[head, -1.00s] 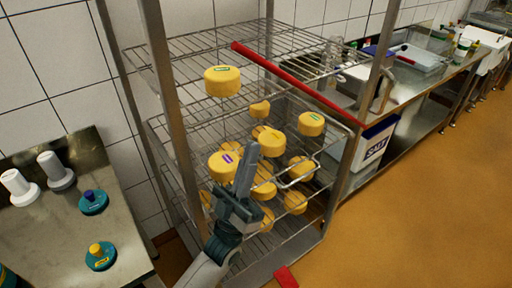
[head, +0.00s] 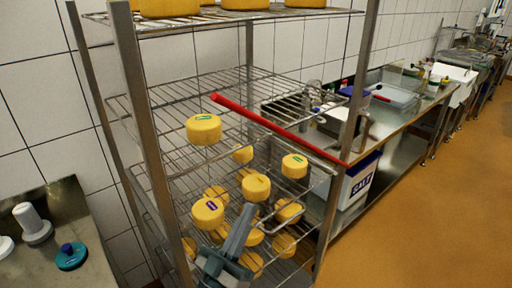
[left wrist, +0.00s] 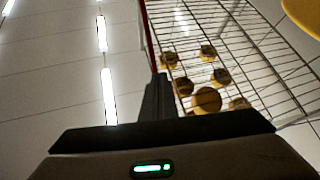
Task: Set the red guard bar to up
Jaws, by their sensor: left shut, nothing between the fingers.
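The red guard bar (head: 280,130) runs slanting in the head view, from a free-looking upper left end down to the rack's right front post. In the left wrist view a red strip, likely the same bar (left wrist: 148,35), runs along the left edge of a wire shelf, beyond my fingers. My left gripper (head: 246,208) is shut and empty, low in front of the rack and below the bar, apart from it in the head view. Its fingers also show in the left wrist view (left wrist: 156,85). My right gripper is not in view.
Yellow cheeses (head: 204,129) stand on the rack's wire shelves, several behind my left gripper. The rack's left front post (head: 150,130) stands left of it. A steel table (head: 50,262) is at the lower left; a counter with a salt bin (head: 362,185) is at the right. The floor at the right is clear.

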